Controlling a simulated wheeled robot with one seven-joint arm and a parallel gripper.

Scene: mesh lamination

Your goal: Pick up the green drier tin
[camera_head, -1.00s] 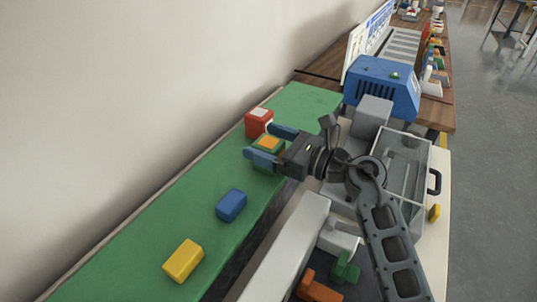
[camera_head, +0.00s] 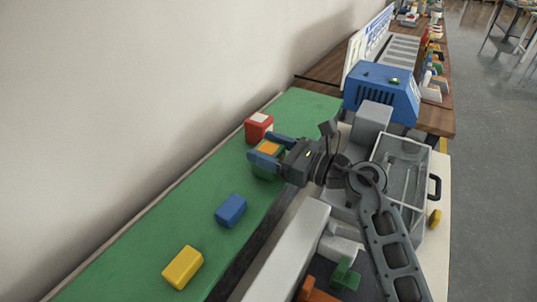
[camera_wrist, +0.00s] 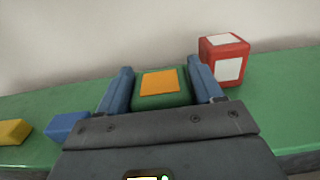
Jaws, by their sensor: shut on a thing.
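The green drier tin (camera_head: 266,172) is a green block with an orange patch on top. It stands on the green mat (camera_head: 125,228), and it also shows in the wrist view (camera_wrist: 160,101). My gripper (camera_head: 266,151) is shut on it, with one blue finger on each side of it. In the wrist view my gripper (camera_wrist: 160,90) frames the tin between its fingers. The tin's lower part is hidden behind my gripper, so I cannot tell whether it is clear of the mat.
A red block with white patches (camera_head: 259,127) stands close behind the tin. A blue block (camera_head: 231,210) and a yellow block (camera_head: 183,267) lie nearer on the mat. A blue machine (camera_head: 382,91) and a clear-lidded box (camera_head: 402,165) stand to the right. The wall borders the left.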

